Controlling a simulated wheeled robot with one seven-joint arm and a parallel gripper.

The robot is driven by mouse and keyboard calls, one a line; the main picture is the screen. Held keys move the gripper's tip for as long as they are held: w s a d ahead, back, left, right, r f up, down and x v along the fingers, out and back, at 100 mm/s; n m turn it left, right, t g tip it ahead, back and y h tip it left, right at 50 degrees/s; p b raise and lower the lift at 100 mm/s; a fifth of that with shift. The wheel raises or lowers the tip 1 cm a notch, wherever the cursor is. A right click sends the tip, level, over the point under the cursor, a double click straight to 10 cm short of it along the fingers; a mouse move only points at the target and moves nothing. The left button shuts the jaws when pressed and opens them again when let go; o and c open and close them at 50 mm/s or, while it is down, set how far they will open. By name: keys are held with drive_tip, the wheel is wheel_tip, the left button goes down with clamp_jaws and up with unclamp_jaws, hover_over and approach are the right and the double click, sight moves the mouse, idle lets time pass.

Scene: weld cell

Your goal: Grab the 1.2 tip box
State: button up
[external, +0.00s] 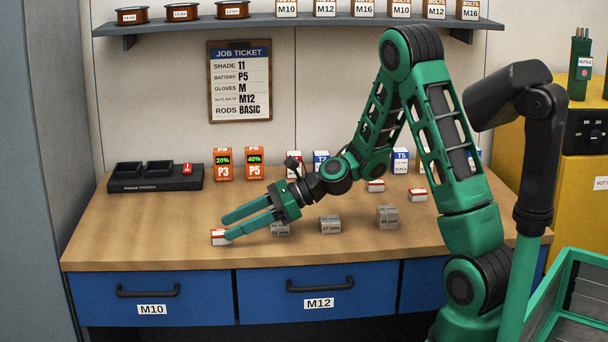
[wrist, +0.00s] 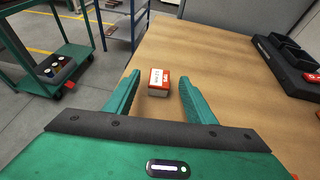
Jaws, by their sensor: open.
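A small red and white box (external: 219,238) lies near the front left of the workbench, by my fingertips; its label is too small to read there. In the wrist view the same box (wrist: 158,84) sits on the wood between my two green fingers, near their tips, with visible gaps on both sides. My gripper (external: 225,228) is open and low over the bench, pointing left. Two similar red and white boxes stand further right, one farther back (external: 376,186) and one nearer (external: 417,195); I cannot read their labels, so which box is the 1.2 is unclear.
Grey mm-marked blocks (external: 330,224) stand on the bench right of my gripper. Orange P3 (external: 222,165) and P5 (external: 254,163) batteries and a black charger (external: 155,178) are at the back left.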

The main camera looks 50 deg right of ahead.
sight(220, 232)
drive_tip(key=shift+f+x, duration=0.2)
drive_tip(key=shift+x, duration=2.05)
drive_tip(key=c, duration=1.2)
drive_tip(key=shift+r, duration=0.15)
